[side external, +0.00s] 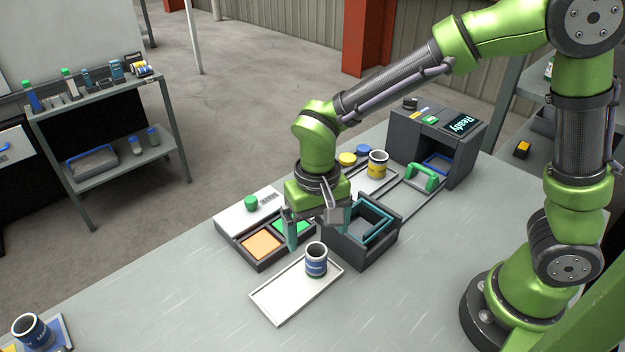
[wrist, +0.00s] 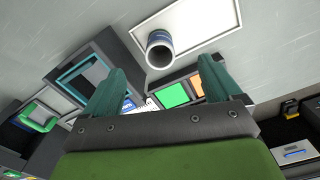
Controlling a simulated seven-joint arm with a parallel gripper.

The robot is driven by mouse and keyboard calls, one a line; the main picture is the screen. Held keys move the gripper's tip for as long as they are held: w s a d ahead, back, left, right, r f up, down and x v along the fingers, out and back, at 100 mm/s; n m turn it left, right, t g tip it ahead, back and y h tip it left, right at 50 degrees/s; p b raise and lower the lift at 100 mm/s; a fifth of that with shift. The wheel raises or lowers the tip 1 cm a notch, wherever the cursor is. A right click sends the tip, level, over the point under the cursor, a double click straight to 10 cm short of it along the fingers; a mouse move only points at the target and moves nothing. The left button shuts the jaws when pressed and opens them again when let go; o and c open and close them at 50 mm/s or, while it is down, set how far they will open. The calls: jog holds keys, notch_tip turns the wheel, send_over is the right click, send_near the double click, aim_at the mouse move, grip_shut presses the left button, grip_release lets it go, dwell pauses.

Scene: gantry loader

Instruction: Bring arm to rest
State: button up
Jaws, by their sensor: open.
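My gripper (side external: 318,228) is open with nothing between its teal fingers. It hangs above the table, over the area between the dark open-topped box (side external: 362,262) and the two-pad unit (side external: 262,262). In the wrist view its two fingers (wrist: 162,92) are spread apart. A blue mug (side external: 316,262) stands upright on a white tray (side external: 275,303), in front of my gripper and apart from it. The mug also shows in the wrist view (wrist: 160,50), beyond the fingers.
The pad unit has an orange and a green pad. A dark machine (side external: 408,140) reading "Ready" stands behind, with a green handle (side external: 422,178) before it. A yellow mug (side external: 378,164) stands near it. Another blue mug (side external: 31,330) is at far left. The front right table is clear.

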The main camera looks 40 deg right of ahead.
jog(key=shift+r, duration=0.4)
dwell(0.4)
jog(key=s+d+r+t+y, duration=0.2)
jog(key=s+d+r+t, duration=0.5)
jog(key=d+r, duration=0.6)
jog(key=shift+s+d+r, duration=0.3)
jog(key=shift+s+r, duration=0.1)
jog(key=shift+s, duration=0.35)
